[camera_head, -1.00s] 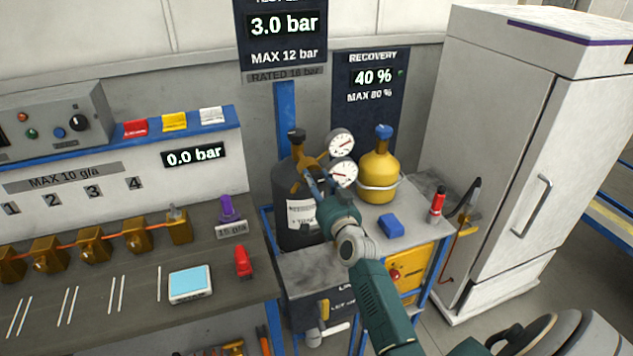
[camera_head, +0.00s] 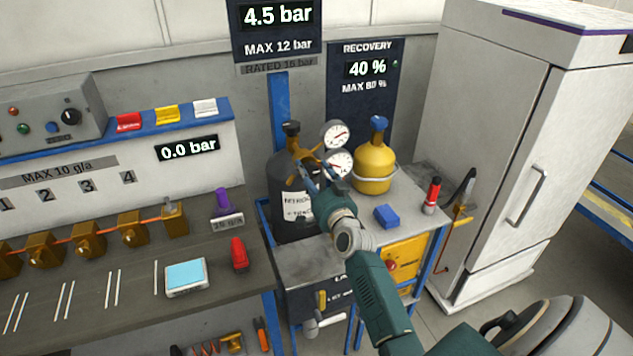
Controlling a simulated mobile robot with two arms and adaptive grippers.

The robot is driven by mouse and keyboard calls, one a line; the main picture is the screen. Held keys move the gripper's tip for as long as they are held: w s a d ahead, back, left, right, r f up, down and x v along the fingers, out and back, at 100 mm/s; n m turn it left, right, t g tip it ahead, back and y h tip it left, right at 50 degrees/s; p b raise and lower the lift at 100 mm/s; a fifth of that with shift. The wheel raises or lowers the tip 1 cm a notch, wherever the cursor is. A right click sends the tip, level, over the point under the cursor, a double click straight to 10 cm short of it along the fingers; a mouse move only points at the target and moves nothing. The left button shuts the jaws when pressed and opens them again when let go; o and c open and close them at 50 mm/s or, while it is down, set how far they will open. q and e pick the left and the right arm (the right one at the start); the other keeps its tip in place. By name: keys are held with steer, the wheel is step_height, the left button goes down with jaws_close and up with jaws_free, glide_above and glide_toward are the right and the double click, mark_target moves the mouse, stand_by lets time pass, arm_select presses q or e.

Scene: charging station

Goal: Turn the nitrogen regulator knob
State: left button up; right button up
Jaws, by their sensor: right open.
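The dark nitrogen cylinder (camera_head: 292,207) stands on the cart with a white label on its front. Its brass regulator (camera_head: 304,158) is on top, beside two round white gauges (camera_head: 335,135). My right gripper (camera_head: 314,178) is open at the regulator, its fingers close to the brass parts. The knob itself is small and partly hidden by the fingers, and I cannot tell whether they touch it. The display (camera_head: 277,16) above reads 4.5 bar, with MAX 12 bar below it. My left gripper is not in view.
A yellow recovery cylinder (camera_head: 374,171) stands right of the gauges. A blue block (camera_head: 386,216) and a red cylinder (camera_head: 432,195) are on the cart top. The workbench (camera_head: 75,285) with brass valves is at left. A white cabinet (camera_head: 490,150) stands at right.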

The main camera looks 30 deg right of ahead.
steer(key=v, duration=1.1)
steer(key=shift+s+a, duration=0.2)
steer(key=shift+s, duration=0.15)
steer(key=shift+f, duration=0.1)
